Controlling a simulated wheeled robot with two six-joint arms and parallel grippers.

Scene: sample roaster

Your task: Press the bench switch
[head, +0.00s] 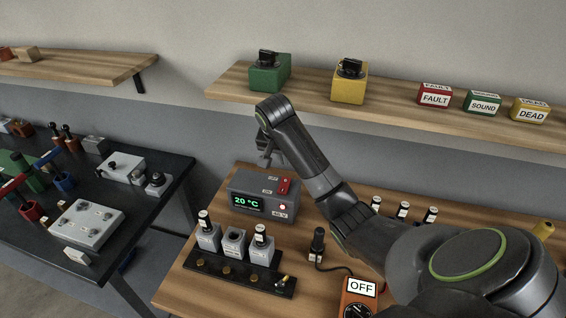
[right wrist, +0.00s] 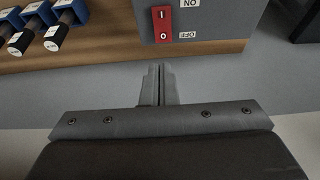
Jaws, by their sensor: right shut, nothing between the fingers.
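The bench switch (head: 284,186) is a red rocker on top of a grey box (head: 240,184) with a green "20 °C" display and a small lit lamp on its front. ON and OFF labels sit beside the rocker. In the right wrist view the red switch (right wrist: 162,25) shows at the top, beyond the fingertips. My right gripper (head: 265,162) is shut and empty, above and behind the box, apart from the switch. Its closed fingers (right wrist: 158,75) point toward the switch in the wrist view. My left gripper is not in view.
A rack (head: 236,275) of grey blocks with dark-capped vials stands in front of the box. An orange meter (head: 358,297) reading OFF is at the front. The shelf (head: 395,110) above holds green and yellow blocks and labelled boxes. A black table (head: 150,215) stands left.

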